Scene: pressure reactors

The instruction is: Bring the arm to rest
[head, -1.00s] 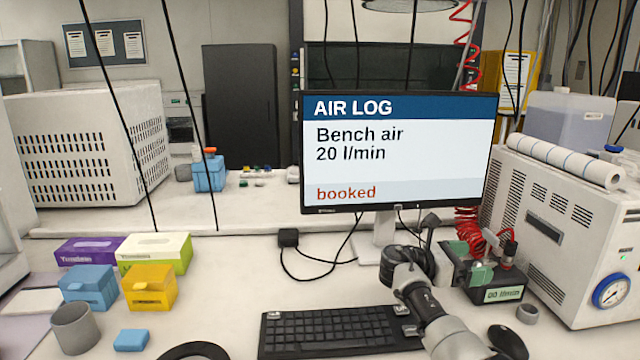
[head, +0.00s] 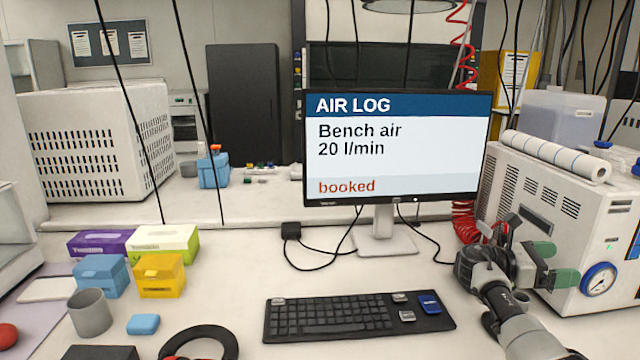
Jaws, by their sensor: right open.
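My right arm comes in from the lower right corner. Its gripper (head: 555,265) is open and empty, with its two green-padded fingers apart. It is over the right part of the bench, right of the monitor stand and in front of the white machine with the round gauge (head: 599,280). I cannot tell whether it touches the machine. The arm covers the bench behind it. My left gripper is not in view. The monitor (head: 395,150) reads "AIR LOG, Bench air 20 l/min, booked".
A keyboard (head: 350,318) lies before the monitor. Left are a purple box (head: 98,243), a blue box (head: 98,274), a yellow box (head: 158,276), a grey cup (head: 90,313) and a black ring (head: 226,347). Bench between boxes and monitor is mostly clear. Black cables hang in front.

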